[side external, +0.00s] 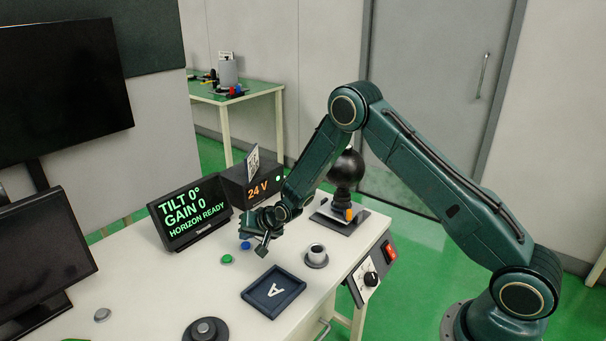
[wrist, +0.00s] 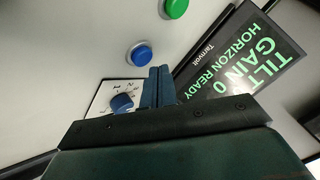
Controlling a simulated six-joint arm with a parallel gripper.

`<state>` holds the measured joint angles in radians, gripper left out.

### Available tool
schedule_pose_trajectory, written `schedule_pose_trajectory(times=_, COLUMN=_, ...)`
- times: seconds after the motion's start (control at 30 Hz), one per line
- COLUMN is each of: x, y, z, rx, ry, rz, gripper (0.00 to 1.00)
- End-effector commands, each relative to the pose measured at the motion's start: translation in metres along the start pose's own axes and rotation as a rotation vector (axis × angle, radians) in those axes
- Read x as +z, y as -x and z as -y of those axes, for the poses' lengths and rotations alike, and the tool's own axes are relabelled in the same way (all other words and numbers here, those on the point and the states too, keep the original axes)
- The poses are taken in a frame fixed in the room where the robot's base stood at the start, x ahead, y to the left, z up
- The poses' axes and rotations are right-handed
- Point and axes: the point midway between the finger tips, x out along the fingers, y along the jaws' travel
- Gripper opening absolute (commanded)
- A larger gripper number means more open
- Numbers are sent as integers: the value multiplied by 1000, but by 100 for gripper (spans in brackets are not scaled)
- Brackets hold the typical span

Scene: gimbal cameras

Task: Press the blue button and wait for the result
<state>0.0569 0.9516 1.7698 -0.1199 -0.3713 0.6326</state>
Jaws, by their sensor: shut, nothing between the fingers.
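The blue button (side external: 245,245) sits on the white table, just left of my gripper in the side view. In the wrist view the blue button (wrist: 139,54) lies just beyond the fingertips, slightly left, with a gap in the picture. My gripper (side external: 262,252) is low above the table; its fingers (wrist: 159,70) are together and empty. I cannot tell the exact height over the button. The display (side external: 190,212) reads TILT 0°, GAIN 0, HORIZON READY; part of its text also shows in the wrist view (wrist: 245,50).
A green button (side external: 227,259) is beside the blue one. A blue knob on a dial plate (wrist: 121,103) lies left of my fingers in the wrist view.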

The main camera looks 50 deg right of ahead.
Motion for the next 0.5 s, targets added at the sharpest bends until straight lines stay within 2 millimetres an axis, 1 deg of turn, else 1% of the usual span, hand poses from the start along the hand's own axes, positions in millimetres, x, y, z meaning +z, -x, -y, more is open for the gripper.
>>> schedule_pose_trajectory(times=0.5, x=4, y=-6, z=-4, rx=0, ry=0, rz=0, gripper=0)
